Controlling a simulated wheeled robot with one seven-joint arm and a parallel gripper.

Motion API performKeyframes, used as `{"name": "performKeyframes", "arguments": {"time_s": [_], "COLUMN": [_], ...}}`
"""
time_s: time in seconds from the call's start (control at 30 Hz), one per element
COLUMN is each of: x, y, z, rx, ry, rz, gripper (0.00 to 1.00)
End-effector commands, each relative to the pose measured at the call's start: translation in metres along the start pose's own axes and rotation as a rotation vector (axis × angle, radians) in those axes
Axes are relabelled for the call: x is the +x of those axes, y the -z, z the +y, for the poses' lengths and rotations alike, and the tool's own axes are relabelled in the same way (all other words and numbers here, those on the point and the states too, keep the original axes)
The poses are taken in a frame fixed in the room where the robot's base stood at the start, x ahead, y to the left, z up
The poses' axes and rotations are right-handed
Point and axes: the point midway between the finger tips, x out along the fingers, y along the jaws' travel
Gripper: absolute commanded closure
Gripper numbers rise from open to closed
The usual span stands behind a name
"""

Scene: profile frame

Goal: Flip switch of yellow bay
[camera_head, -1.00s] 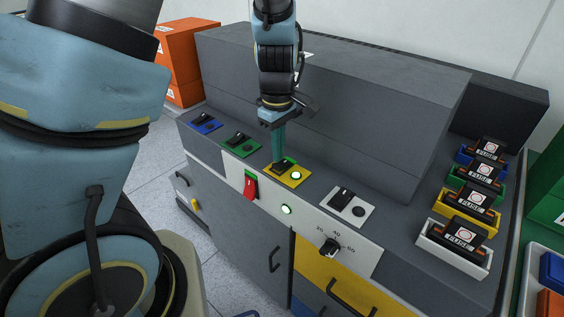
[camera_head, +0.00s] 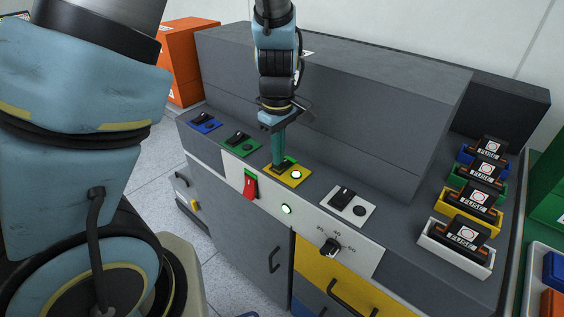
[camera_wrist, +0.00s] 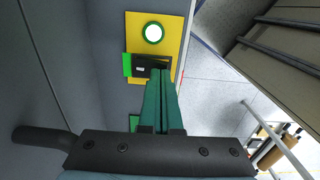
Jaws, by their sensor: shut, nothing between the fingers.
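The yellow bay is a yellow plate (camera_head: 291,179) on the sloped console top, with a black rocker switch and a lit round lamp (camera_head: 296,174). In the wrist view the yellow plate (camera_wrist: 172,28) carries the white-glowing lamp (camera_wrist: 153,33) and the black switch (camera_wrist: 143,68), with a green part at its side. My gripper (camera_head: 280,163) points down at the switch, its teal fingers together and empty. In the wrist view the fingertips (camera_wrist: 162,78) are over or touching the switch's edge and hide part of it; contact cannot be told.
Blue (camera_head: 205,122), green (camera_head: 241,142) and white (camera_head: 351,201) switch plates flank the yellow one. Several fuses in coloured holders (camera_head: 455,258) stand at right.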

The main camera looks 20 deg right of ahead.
Motion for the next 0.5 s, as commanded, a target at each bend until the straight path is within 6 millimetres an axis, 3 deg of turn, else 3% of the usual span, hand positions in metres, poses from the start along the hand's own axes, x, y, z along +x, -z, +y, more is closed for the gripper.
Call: {"name": "performKeyframes", "arguments": {"time_s": [0.5], "x": [0.0073], "y": [0.0000], "z": [0.0000], "rx": [0.000], "ry": [0.000], "rz": [0.000], "gripper": [1.00]}}
